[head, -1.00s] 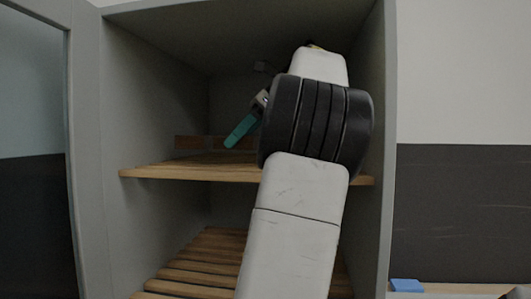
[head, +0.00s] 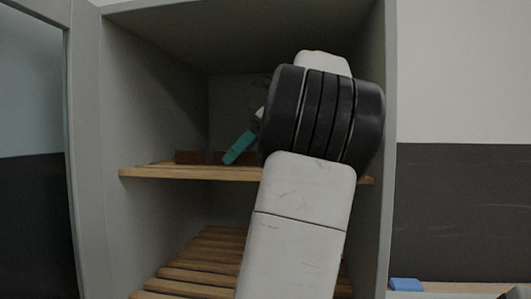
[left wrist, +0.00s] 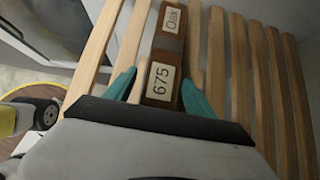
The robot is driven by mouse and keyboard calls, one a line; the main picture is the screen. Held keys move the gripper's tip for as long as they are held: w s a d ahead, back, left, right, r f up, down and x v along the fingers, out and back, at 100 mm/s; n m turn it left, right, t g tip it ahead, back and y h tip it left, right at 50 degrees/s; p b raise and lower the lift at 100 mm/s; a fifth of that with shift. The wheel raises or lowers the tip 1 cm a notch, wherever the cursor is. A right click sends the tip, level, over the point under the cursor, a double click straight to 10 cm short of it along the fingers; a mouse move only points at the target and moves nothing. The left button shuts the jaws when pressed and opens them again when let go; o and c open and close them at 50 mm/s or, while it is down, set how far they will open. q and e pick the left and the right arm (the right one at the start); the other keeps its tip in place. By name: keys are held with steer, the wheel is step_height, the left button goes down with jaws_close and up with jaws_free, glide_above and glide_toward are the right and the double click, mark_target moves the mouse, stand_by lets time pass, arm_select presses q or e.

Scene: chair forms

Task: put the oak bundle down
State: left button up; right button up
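The oak bundle (left wrist: 166,55) is a brown wooden block with white labels reading "Oak" and "675" in the left wrist view. It lies between the teal fingers of my left gripper (left wrist: 159,76), which look closed about it. In the head view the bundle (head: 190,157) is a low brown bar at the upper slatted shelf (head: 150,172). Whether it touches the slats cannot be told. One teal finger of my left gripper (head: 238,148) shows there; my arm hides the rest. My right gripper is not in view.
The grey cabinet's side walls (head: 150,110) stand close around my left arm, with its top above. A lower slatted shelf (head: 205,265) is below. A blue object (head: 406,285) lies on a ledge outside at the right.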

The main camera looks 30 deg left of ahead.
arm_select(q)
steer(key=shift+r, duration=0.3)
steer(key=v, duration=0.7)
steer(key=shift+d, duration=0.2)
